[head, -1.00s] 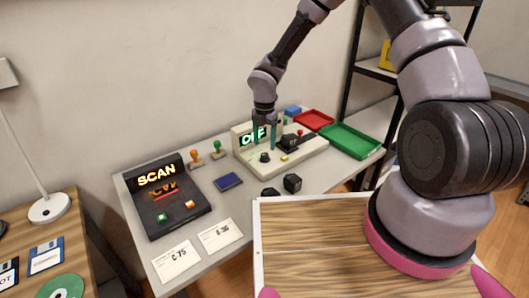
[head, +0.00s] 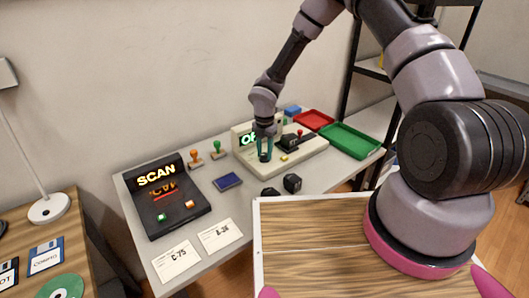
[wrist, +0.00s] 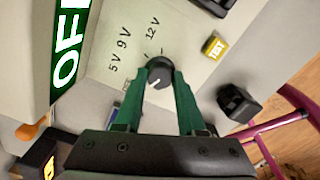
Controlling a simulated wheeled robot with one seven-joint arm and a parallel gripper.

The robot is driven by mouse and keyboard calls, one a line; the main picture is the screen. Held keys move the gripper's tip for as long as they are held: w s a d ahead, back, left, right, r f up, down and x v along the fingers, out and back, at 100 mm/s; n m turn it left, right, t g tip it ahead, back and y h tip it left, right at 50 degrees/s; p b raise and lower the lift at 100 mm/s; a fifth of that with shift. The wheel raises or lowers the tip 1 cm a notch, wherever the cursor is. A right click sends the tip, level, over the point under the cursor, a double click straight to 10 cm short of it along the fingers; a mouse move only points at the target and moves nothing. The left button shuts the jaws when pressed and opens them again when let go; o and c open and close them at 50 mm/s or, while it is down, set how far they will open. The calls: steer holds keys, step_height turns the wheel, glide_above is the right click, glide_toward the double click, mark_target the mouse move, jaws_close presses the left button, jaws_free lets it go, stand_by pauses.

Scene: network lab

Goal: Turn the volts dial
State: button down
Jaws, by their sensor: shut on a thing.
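The volts dial (wrist: 159,73) is a round black knob with a white pointer line, on a cream panel marked 5V, 9V and 12V. The unit's green display (wrist: 68,50) reads OFF, partly cut off.
A yellow TEST button (wrist: 215,47) sits beside the dial. Black blocks (head: 292,183) lie in front of the unit. A SCAN device (head: 165,195), stamps (head: 195,157) and a blue pad (head: 228,181) are to the left. Red and green trays (head: 350,140) are to the right.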

steer(key=shift+m, duration=0.3)
steer(key=m, duration=1.9)
steer(key=shift+m, duration=0.4)
steer(key=m, duration=0.6)
steer(key=shift+m, duration=0.3)
